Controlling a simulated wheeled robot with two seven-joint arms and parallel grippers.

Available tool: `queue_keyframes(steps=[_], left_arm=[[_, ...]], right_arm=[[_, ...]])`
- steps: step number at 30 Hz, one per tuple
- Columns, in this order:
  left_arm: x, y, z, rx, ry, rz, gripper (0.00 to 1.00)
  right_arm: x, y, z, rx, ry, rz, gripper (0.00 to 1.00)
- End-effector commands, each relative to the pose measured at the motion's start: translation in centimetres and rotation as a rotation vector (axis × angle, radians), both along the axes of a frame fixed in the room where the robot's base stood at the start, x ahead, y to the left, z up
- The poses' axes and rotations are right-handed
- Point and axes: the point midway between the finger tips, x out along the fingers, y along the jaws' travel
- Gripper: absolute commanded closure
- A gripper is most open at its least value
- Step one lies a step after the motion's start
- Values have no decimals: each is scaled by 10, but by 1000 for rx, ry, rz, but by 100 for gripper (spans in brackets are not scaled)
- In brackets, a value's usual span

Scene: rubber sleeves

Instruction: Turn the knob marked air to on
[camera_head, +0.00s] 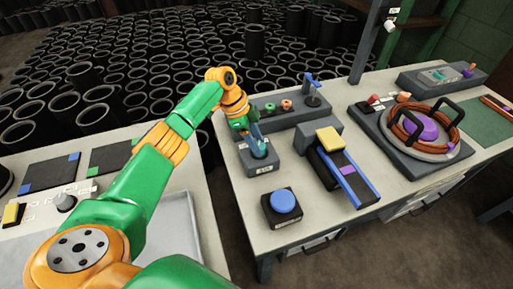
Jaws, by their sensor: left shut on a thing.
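The air knob (260,153) is a small teal knob on top of a grey box (258,166) with a small white label on its front. The label is too small to read. The box stands near the left edge of the right-hand bench. My left gripper (256,141) points down at the knob from above and is shut on it. The fingers hide part of the knob, so I cannot tell which way it points. My right gripper is not in view.
A blue round button (283,200) on a dark box stands in front. To the right are a yellow-topped device (329,139) with a blue-edged track and a large fixture with an orange ring (397,122). A grey panel (285,117) with small knobs is behind the box.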

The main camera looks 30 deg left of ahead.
Motion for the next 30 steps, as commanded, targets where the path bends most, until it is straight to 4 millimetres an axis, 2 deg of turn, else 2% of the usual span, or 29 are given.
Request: queue_keyframes(steps=[1, 9, 29, 30], left_arm=[[1, -1, -5, -3, -1, -27, 100], [1, -1, -3, -1, 1, -149, 100], [0, 0, -1, 1, 5, -198, 100], [0, 0, -1, 1, 5, -198, 40]], right_arm=[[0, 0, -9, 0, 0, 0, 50], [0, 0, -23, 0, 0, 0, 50], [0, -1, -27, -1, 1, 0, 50], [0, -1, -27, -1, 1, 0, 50]])
